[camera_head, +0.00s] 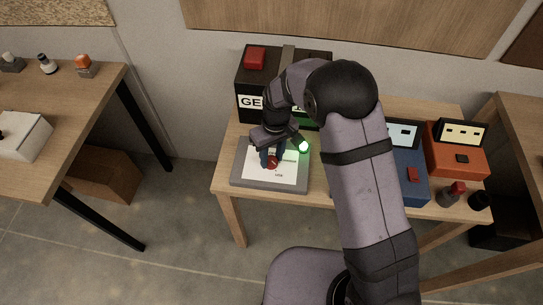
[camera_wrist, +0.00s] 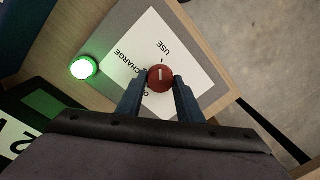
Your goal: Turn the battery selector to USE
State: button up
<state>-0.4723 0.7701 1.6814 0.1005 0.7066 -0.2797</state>
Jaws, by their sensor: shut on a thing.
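The battery selector is a round red knob (camera_wrist: 160,78) with a short white line on its top. It sits on a white label plate (camera_wrist: 192,82) on a grey panel (camera_head: 236,178). In the wrist view its white line points at the tick beside the word USE. CHARGE is to the left of the knob; a third word is mostly hidden behind a finger. My gripper (camera_wrist: 160,88) is shut on the knob, one blue finger on each side. In the head view the knob (camera_head: 271,162) shows just below my fingers.
A lit green lamp (camera_wrist: 83,68) glows beside the label plate. A black box with a red top block (camera_head: 255,58) stands behind the panel. Blue (camera_head: 412,178) and orange (camera_head: 457,152) boxes stand to the right on the same table. Another table (camera_head: 60,140) is at the left.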

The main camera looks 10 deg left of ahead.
aim_at(273, 160)
jog(key=shift+r+m, duration=0.1)
jog(key=shift+m, duration=0.9)
jog(key=o, duration=1.1)
jog(key=shift+c, duration=0.2)
jog(key=shift+w+d+r+b, duration=0.15)
jog(key=shift+r+b, duration=0.4)
jog(key=shift+r, duration=1.3)
jog(key=shift+s+d+r+b, duration=0.1)
jog(key=shift+r+b, duration=0.4)
jog(key=shift+r, duration=1.3)
